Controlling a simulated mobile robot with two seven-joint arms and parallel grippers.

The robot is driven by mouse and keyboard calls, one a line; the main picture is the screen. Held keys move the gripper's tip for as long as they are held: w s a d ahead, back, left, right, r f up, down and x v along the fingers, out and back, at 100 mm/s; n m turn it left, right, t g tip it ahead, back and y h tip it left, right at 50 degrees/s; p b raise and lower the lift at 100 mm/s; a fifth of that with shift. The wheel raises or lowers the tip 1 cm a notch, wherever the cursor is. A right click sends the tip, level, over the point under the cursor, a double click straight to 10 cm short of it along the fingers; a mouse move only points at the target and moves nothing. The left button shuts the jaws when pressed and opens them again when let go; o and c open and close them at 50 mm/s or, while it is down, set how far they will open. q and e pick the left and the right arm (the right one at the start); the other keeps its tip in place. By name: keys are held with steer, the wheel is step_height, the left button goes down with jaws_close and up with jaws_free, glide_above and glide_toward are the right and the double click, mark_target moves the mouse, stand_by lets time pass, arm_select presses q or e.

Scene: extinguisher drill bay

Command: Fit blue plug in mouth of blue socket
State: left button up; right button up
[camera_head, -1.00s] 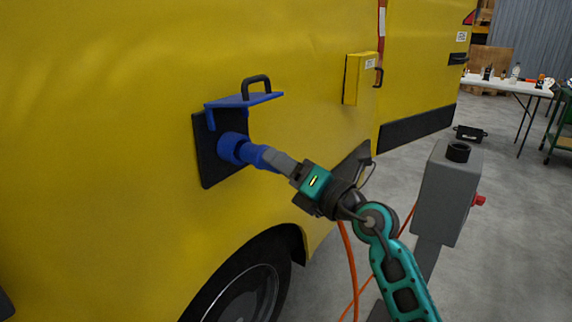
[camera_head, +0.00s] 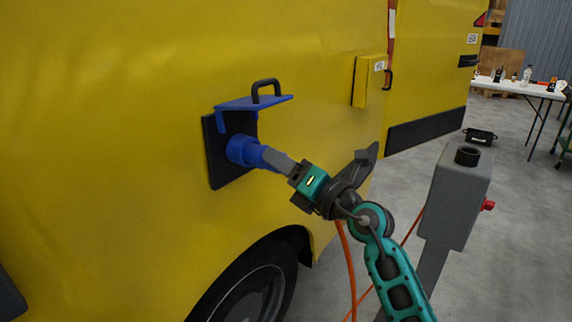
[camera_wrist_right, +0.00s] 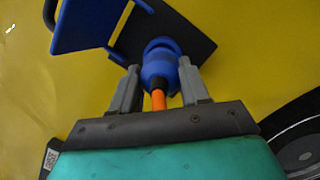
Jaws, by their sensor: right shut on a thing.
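The blue socket (camera_head: 238,150) sits on a dark plate on the yellow vehicle's side, under a raised blue flap (camera_head: 250,103) with a black handle. The blue plug (camera_head: 265,158) is at the socket's mouth, in line with it, and no gap shows between them. How deep it sits cannot be told. My right gripper (camera_head: 279,163) is shut on the plug. In the right wrist view, the fingers (camera_wrist_right: 160,82) flank the plug (camera_wrist_right: 160,68), an orange cable (camera_wrist_right: 158,100) runs back from it, and the socket (camera_wrist_right: 161,46) is just beyond. My left gripper is out of view.
The yellow vehicle (camera_head: 110,120) fills the left, with a wheel (camera_head: 255,295) below the socket. A grey post box (camera_head: 456,195) with a red button stands right of my arm. A yellow box (camera_head: 367,80) juts from the vehicle. Open floor lies at right.

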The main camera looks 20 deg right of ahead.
steer(key=shift+x, duration=1.25)
steer(key=shift+s+a+f, duration=0.1)
steer(key=shift+a, duration=0.05)
steer(key=o, duration=1.2)
steer(key=shift+o, duration=0.2)
steer(key=shift+f, duration=0.15)
